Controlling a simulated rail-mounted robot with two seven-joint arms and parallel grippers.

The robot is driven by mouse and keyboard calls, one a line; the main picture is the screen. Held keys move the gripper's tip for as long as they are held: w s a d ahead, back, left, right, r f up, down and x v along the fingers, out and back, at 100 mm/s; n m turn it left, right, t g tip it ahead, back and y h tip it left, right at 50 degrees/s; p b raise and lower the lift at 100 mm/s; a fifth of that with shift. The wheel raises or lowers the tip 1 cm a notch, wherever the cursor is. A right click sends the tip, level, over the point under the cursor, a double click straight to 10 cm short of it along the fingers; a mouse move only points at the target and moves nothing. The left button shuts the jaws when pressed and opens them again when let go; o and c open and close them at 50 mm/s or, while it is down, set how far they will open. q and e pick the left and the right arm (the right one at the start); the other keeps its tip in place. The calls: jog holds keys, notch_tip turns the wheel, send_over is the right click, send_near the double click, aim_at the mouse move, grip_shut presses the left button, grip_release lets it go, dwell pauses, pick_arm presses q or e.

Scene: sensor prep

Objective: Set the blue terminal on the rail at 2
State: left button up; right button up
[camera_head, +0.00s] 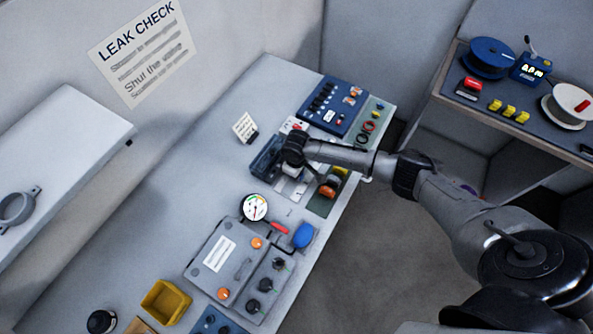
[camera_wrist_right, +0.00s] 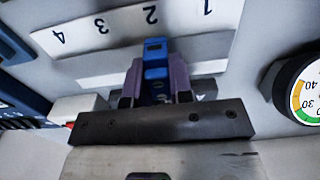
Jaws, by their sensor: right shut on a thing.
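In the right wrist view the blue terminal (camera_wrist_right: 155,58) stands between the two purple fingers of my right gripper (camera_wrist_right: 156,80), which is shut on it. Its blue end lies just below the printed 2 on the white number strip (camera_wrist_right: 128,29), which reads 4, 3, 2, 1 from left to right. A pale rail-like strip (camera_wrist_right: 100,77) runs behind the fingers. Whether the terminal touches the rail cannot be told. In the head view my right gripper (camera_head: 291,165) is over the bench fixture, and my arm hides most of it and the terminal. My left gripper is not in view.
A round gauge (camera_wrist_right: 306,92) is close on the right in the wrist view; it also shows in the head view (camera_head: 255,207). A blue panel (camera_head: 333,106) stands behind the arm. A grey box (camera_head: 221,262) and a yellow bin (camera_head: 166,302) are nearer.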

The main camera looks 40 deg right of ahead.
jog(key=shift+f, duration=0.1)
dwell(0.7)
jog(key=o, duration=0.9)
jog(key=shift+c, duration=0.2)
jog(key=shift+r+p, duration=0.7)
jog(key=shift+p, duration=0.1)
jog(key=shift+r+p, duration=1.85)
jog(key=shift+p, duration=0.3)
jog(key=shift+r+p, duration=1)
jog(key=shift+p, duration=0.15)
